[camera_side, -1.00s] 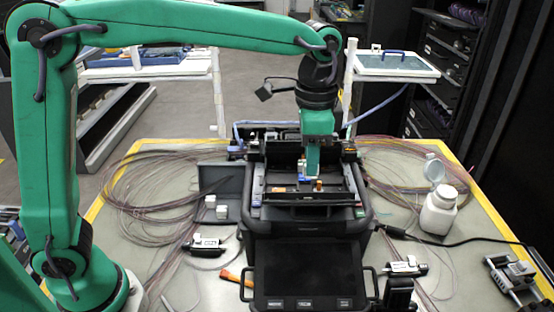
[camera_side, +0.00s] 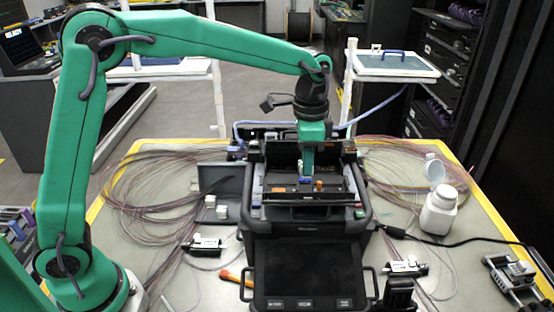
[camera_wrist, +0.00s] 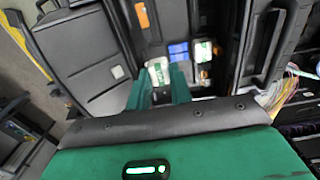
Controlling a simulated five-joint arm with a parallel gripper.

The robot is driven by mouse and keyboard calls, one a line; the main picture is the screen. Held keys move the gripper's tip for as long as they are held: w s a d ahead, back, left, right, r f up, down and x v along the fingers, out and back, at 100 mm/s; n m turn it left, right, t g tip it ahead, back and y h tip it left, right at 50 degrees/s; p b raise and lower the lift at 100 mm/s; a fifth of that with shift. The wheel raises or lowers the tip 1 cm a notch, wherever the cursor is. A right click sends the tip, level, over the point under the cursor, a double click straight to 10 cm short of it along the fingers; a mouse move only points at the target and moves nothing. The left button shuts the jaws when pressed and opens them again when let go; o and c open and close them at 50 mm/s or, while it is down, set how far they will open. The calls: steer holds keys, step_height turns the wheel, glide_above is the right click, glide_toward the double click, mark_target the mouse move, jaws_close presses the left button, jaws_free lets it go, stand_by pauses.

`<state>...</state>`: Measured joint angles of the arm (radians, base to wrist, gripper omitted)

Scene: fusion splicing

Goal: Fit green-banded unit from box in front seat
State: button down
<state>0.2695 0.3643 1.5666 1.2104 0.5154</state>
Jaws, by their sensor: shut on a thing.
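My gripper (camera_side: 306,174) points down into the open black splicer (camera_side: 310,222). In the wrist view my gripper (camera_wrist: 162,84) is shut on a small white unit with a green band (camera_wrist: 158,70), which shows between the teal fingertips. The held unit is low over the splicer's working area; whether it touches a seat I cannot tell. A second white-and-green piece (camera_wrist: 203,52) sits to the right of a blue piece (camera_wrist: 178,50) inside the splicer. The grey box (camera_side: 231,178) left of the splicer holds small white units (camera_side: 222,211). The seats are mostly hidden by the fingers.
Orange pieces (camera_side: 318,185) stand inside the splicer, close to my gripper. The splicer's side walls rise around the work. Coiled fibre (camera_side: 140,195) lies on the left of the table, and a white bottle (camera_side: 438,212) stands on the right.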

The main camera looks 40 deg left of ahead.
steer(key=shift+f, duration=1.3)
steer(key=shift+f, duration=0.5)
steer(key=c, duration=1.3)
jaws_free()
steer(key=shift+o, duration=0.2)
steer(key=shift+r, duration=0.15)
step_height(320, 180, up, 13)
steer(key=shift+s, duration=0.1)
